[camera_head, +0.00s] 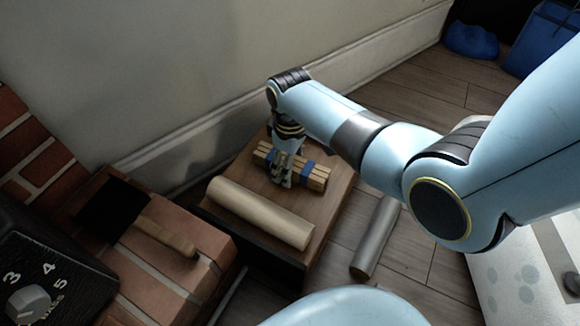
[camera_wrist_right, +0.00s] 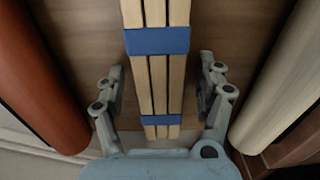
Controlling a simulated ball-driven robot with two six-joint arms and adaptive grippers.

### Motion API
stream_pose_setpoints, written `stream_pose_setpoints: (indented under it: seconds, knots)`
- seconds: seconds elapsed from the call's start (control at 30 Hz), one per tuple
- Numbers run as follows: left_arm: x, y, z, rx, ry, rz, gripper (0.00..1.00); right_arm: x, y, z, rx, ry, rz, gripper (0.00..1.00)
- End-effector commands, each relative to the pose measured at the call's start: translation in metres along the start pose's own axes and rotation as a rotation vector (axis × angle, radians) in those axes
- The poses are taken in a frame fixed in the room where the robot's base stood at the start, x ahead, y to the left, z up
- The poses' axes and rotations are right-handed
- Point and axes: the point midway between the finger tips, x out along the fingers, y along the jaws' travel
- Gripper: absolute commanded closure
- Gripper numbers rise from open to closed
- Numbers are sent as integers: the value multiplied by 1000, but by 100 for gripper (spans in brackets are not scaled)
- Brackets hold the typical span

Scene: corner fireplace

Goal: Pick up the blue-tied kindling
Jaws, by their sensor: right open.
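The blue-tied kindling (camera_head: 316,178) is a bundle of pale sticks with blue bands, lying on a low wooden stand (camera_head: 222,181). In the right wrist view the kindling (camera_wrist_right: 160,85) runs up the middle, with two blue bands showing. My right gripper (camera_head: 283,178) points down over the bundle. In its wrist view the right gripper (camera_wrist_right: 160,72) is open, with one finger on each side of the sticks and a gap to each. My left gripper is not in view.
A cream roll (camera_head: 262,212) lies beside the kindling; a red-brown cylinder (camera_wrist_right: 40,80) lies on its other side. A grey cylinder (camera_head: 377,238) is on the floor. The wall stands behind the stand.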

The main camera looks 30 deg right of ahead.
Motion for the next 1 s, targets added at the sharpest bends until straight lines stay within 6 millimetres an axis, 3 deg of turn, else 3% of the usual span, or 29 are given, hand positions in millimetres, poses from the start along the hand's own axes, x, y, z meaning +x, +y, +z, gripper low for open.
stream_pose_setpoints:
  seconds: [0.27, 0.77, 1.0]
  knots:
    - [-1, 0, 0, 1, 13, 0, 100, 0, 0, 0, 0, 1, 1, 29]
    - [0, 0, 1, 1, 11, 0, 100, 1, 0, 0, 0, 0, 0, 92]
    - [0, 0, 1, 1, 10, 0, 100, 1, 0, 0, 0, 0, 0, 94]
